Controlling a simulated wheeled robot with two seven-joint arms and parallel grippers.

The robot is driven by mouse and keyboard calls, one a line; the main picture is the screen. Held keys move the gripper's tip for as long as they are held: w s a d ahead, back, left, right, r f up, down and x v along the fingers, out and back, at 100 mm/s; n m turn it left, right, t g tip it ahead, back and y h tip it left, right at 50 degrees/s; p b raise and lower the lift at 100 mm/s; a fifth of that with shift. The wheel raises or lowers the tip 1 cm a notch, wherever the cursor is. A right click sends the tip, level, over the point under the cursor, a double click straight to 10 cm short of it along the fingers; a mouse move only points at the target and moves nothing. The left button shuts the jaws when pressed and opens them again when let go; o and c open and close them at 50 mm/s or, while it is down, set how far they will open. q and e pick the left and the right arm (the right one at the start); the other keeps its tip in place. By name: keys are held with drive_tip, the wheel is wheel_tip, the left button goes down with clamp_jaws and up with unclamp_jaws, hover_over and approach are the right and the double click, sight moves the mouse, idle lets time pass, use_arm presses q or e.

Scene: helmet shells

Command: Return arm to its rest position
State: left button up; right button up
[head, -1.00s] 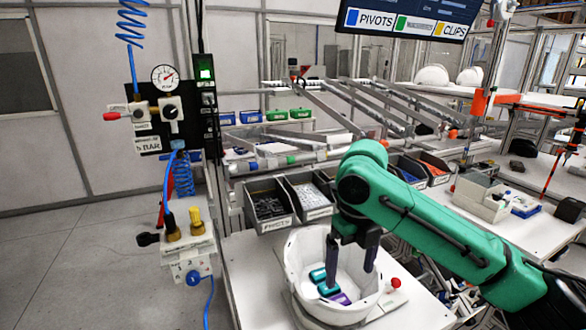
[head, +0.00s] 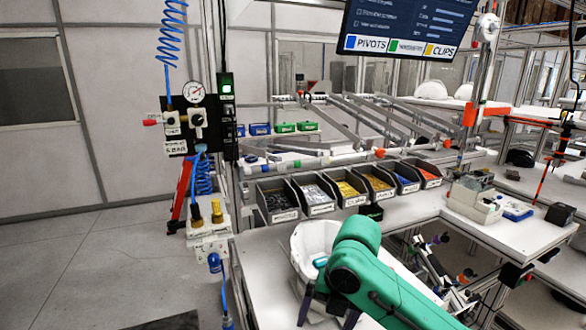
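The white helmet shell (head: 303,243) stands on the near workbench, its lower and right parts hidden behind my green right arm. A teal piece (head: 320,262) shows inside the shell. My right arm comes in from the lower right, and its gripper (head: 328,313) points down at the near side of the shell. Its two dark fingers are spread apart with nothing seen between them. The fingertips are close to the bottom edge of the picture. My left gripper is not in view.
A row of bins (head: 318,195) stands behind the shell. An air-pressure panel (head: 193,122) with coiled blue hoses is at the left. A side bench (head: 515,228) with a tool box is at the right. The bench left of the shell is clear.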

drive_tip(key=s+f+m+t+y, duration=0.2)
drive_tip(key=s+f+m+y, duration=0.15)
drive_tip(key=f+m, duration=0.8)
drive_tip(key=s+d+f+m+h, duration=0.3)
drive_tip(key=s+d+m, duration=0.3)
drive_tip(key=d+m, duration=0.35)
drive_tip(key=s+d+f+m+h, duration=0.3)
drive_tip(key=s+d+m, duration=0.45)
drive_tip(key=m, duration=0.35)
wheel_tip(320, 180, down, 24)
drive_tip(key=s+b, duration=0.1)
drive_tip(key=b, duration=0.2)
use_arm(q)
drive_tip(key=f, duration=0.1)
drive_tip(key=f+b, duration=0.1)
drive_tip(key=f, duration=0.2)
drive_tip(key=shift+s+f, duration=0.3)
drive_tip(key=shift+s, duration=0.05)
use_arm(e)
drive_tip(key=s+d+f+g, duration=0.1)
drive_tip(key=s+d+f, duration=0.1)
drive_tip(key=s+f, duration=1.5)
drive_tip(key=shift+d+n+g, duration=0.4)
